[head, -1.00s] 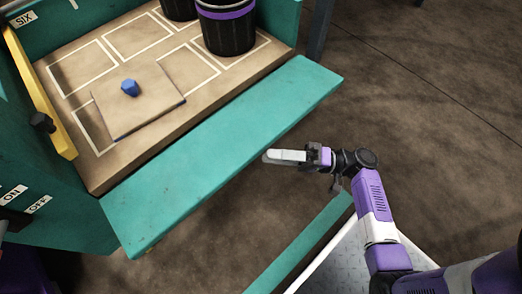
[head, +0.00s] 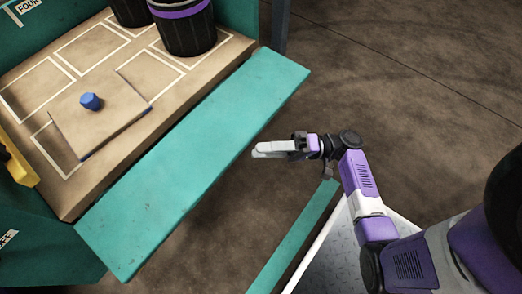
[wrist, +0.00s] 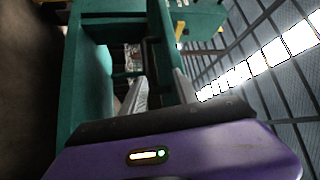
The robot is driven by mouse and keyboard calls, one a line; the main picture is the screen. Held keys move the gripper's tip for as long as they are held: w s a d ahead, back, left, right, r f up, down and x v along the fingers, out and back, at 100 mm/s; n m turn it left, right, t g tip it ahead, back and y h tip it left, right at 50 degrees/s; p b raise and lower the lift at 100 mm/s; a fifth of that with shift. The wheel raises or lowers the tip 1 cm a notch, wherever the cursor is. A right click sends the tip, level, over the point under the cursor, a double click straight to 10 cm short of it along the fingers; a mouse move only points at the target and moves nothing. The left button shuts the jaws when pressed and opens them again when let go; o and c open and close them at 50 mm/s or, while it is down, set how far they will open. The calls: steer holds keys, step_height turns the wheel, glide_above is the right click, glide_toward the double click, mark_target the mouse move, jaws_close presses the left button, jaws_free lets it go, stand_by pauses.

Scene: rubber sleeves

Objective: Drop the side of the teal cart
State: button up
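A long teal panel (head: 190,165) runs along the front of a teal structure with a tan, outlined deck (head: 90,178) in the head view. I cannot tell whether this panel is the cart's side. A narrower teal strip (head: 293,240) stands lower, beside a pale metal surface. My gripper (head: 256,151) is just right of the long panel, its fingers pointing left, apparently touching nothing. In the wrist view its fingers (wrist: 160,92) are apart with nothing between them, and teal walls (wrist: 92,85) lie beyond. Any latch is not discernible.
On the deck are a dark bucket with a purple band (head: 185,28), a second dark bucket (head: 130,10) and a flat board (head: 100,120) with a blue knob (head: 91,101). A yellow piece (head: 18,165) is at left. Brown floor (head: 420,70) is open at right.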

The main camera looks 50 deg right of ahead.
steer(key=d+f+b, duration=0.2)
steer(key=s+d+f+b, duration=0.1)
steer(key=d+f+b, duration=0.1)
stand_by(0.7)
steer(key=shift+r, duration=0.1)
steer(key=shift+c, duration=0.5)
